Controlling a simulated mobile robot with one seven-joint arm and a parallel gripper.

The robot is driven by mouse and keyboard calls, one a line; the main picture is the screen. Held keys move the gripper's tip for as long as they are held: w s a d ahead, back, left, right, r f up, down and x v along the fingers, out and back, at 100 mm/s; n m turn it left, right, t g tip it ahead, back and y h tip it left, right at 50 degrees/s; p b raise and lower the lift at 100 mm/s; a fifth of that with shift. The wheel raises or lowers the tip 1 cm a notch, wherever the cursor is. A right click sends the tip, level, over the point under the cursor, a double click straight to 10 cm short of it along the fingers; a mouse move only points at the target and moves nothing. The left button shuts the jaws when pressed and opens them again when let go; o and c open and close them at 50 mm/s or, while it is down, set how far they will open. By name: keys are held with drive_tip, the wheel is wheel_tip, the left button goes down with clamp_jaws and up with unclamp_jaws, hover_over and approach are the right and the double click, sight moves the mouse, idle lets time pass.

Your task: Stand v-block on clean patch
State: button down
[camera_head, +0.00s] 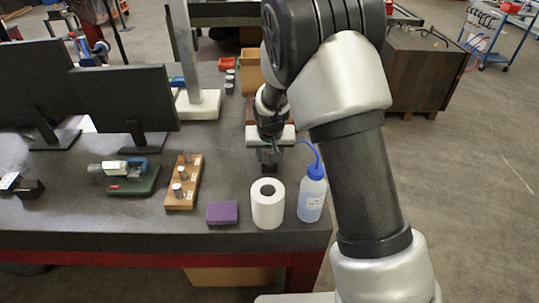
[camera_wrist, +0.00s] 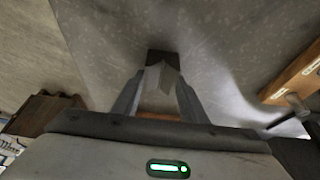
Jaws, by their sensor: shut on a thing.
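My gripper (camera_head: 268,160) is over the right part of the dark table, behind the paper roll and wash bottle. In the wrist view my gripper (camera_wrist: 158,90) has its two grey fingers on either side of a small grey block with a V-shaped face, which I take to be the v-block (camera_wrist: 161,76). It is shut on this block. The block's top looks dark and its lower faces light. In the head view the block is mostly hidden by the gripper. I cannot tell its height above the table. No clean patch with a clear outline can be made out on the mottled grey surface.
A white paper roll (camera_head: 267,212), a blue-capped wash bottle (camera_head: 312,195) and a purple block (camera_head: 222,213) stand near the front edge. A wooden rack (camera_head: 181,196) with pegs and a green-based instrument (camera_head: 132,179) are left. A white-based stand (camera_head: 198,104) is behind.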

drive_tip(key=c, duration=1.1)
unclamp_jaws()
drive_tip(key=shift+r+p, duration=0.3)
drive_tip(key=s+d+v, duration=0.1)
drive_tip(key=d+v, duration=0.1)
drive_tip(key=v, duration=0.7)
drive_tip(key=s+d+f+v, duration=0.1)
drive_tip(key=d+v, duration=0.1)
drive_tip(key=v, duration=0.8)
drive_tip(key=shift+t, duration=0.6)
drive_tip(key=s+d+r, duration=0.2)
drive_tip(key=s, duration=0.5)
drive_tip(key=s+d+r, duration=0.3)
drive_tip(key=s, duration=0.5)
drive_tip(key=s+d+r, duration=0.3)
drive_tip(key=s, duration=0.5)
drive_tip(key=shift+b, duration=0.35)
